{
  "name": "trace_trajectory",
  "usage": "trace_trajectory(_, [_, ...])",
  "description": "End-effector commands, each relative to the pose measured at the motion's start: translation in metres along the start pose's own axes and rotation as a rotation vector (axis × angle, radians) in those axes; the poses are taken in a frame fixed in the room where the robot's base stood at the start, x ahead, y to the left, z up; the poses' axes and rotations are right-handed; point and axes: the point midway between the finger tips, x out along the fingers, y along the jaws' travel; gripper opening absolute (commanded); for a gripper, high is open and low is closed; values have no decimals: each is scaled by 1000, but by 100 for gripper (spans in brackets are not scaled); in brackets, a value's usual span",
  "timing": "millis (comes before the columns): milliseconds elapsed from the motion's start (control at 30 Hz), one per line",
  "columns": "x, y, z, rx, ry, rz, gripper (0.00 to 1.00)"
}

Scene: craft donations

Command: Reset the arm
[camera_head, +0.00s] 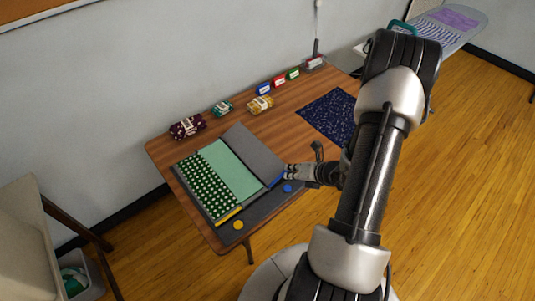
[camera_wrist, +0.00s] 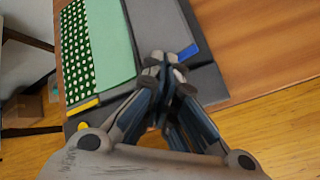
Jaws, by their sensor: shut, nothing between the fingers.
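My gripper (camera_head: 290,171) is at the right edge of a dark grey board on the wooden table, beside the grey panel. In the wrist view my gripper (camera_wrist: 163,62) has its fingertips together with nothing between them, over the grey board near a blue tab (camera_wrist: 188,52). My arm (camera_head: 365,180) stands bent in front of the table and hides part of its right side. Whether the fingertips touch the board cannot be told.
The board (camera_head: 265,207) carries a green dotted cloth (camera_head: 207,182), a mint cloth (camera_head: 234,170) and a grey panel (camera_head: 252,148). Rolled fabric bundles (camera_head: 187,127) and small boxes (camera_head: 263,89) stand at the table's back. A navy cloth (camera_head: 332,114) lies right. An ironing board (camera_head: 450,30) is behind.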

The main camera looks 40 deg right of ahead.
Motion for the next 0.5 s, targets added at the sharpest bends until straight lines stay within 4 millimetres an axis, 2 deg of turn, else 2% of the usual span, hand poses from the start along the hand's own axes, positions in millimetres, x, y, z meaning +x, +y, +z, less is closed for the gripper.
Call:
trace_trajectory(167, [0, 0, 0, -1, 0, 0, 0])
trace_trajectory(267, [-2, 10, 5, -44, 2, 15, 0])
trace_trajectory(367, [-8, 43, 19, -196, 15, 71, 0])
trace_trajectory(467, [-23, 104, 32, -477, 41, 171, 0])
trace_trajectory(500, [-31, 133, 34, -614, 54, 218, 0])
